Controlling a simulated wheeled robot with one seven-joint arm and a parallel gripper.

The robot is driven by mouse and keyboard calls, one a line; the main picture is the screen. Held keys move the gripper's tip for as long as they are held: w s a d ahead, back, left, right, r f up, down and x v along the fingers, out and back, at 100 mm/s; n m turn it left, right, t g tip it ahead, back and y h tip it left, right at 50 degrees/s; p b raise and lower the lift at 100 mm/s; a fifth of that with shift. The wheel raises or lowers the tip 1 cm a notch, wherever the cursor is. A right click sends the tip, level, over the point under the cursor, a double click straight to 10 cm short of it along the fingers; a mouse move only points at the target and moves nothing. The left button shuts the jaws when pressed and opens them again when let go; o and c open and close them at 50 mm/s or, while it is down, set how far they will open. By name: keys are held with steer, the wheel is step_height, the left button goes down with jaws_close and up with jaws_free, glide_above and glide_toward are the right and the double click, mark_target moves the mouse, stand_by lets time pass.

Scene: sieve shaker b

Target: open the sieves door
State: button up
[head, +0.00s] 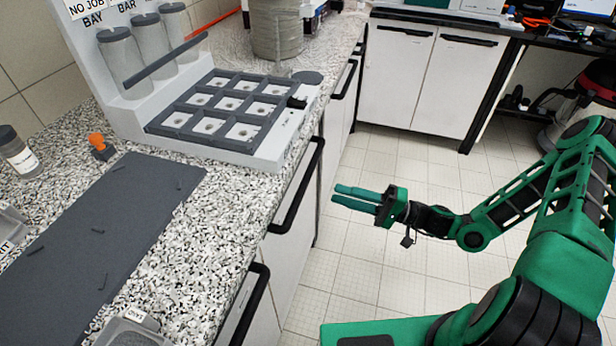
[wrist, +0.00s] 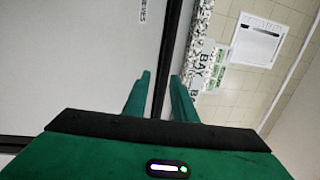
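A pale door panel (wrist: 75,60) fills the left of the wrist view, with a small label reading SIEVES near its top edge. A dark strip runs along the panel's right side; I cannot tell whether it is a handle or an edge. My gripper (head: 336,193) is open and empty, its green fingers pointing left at the cabinet fronts. In the wrist view my fingertips (wrist: 160,74) stand apart with the dark strip showing between them. In the head view a black bar handle (head: 301,187) lies left of the fingertips, with a visible gap. No SIEVES label is readable there.
A speckled counter (head: 215,245) overhangs the cabinets, carrying a white rack with a dark grid (head: 228,108) and a dark mat (head: 95,235). Another black handle (head: 243,315) is nearer. Tiled floor (head: 385,270) is clear around my gripper.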

mark_target(308, 178)
steer(key=shift+m+t, duration=0.4)
steer(key=shift+t, duration=0.4)
steer(key=x, duration=0.7)
steer(key=w+x, duration=0.1)
steer(key=x, duration=0.3)
steer(key=shift+d+r, duration=0.2)
steer(key=shift+r, duration=0.15)
steer(key=shift+s, duration=0.1)
jaws_close()
